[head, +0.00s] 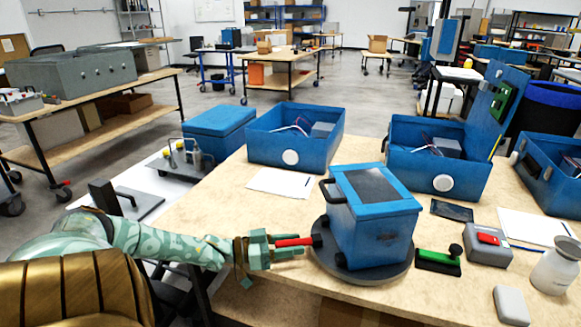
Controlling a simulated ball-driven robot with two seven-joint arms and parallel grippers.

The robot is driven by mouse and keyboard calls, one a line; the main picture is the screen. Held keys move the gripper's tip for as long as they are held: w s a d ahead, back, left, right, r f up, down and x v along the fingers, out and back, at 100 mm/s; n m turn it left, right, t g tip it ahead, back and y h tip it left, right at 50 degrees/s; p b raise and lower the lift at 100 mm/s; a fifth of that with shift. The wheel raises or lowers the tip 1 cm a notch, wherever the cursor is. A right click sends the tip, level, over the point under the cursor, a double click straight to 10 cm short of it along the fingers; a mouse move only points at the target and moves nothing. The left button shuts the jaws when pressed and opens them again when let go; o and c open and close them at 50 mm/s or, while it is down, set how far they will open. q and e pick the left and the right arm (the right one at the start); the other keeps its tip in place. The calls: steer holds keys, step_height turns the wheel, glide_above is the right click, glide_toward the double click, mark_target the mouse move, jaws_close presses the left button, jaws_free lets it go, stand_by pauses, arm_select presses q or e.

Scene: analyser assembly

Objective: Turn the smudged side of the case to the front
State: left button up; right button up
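The blue case (372,232) stands upright on a round dark grey turntable (345,272) near the table's front edge. Its lid has a dark grey panel, and a black handle sits on its left side. A small dark mark (386,238) shows on the face towards me; I cannot tell if it is the smudge. The far faces are hidden. A red handle (294,242) with a dark end sticks out left of the turntable. My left gripper (290,248) is at this red handle, its fingers around or beside it; its grip is unclear. My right gripper is not in view.
Open blue cases (262,152) (410,168) stand behind on the table. At the right are a green-and-black tool (437,262), a grey box with a red switch (489,246), a white bottle (556,268) and a pale grey block (511,305). A paper sheet (281,183) lies behind left.

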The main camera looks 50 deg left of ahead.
arm_select(q)
steer(key=p+v, duration=0.3)
steer(key=v, duration=0.4)
steer(key=shift+s+a+r, duration=0.1)
steer(key=shift+r, duration=0.05)
steer(key=p+v, duration=0.1)
steer(key=v, duration=0.8)
steer(key=shift+f, duration=0.2)
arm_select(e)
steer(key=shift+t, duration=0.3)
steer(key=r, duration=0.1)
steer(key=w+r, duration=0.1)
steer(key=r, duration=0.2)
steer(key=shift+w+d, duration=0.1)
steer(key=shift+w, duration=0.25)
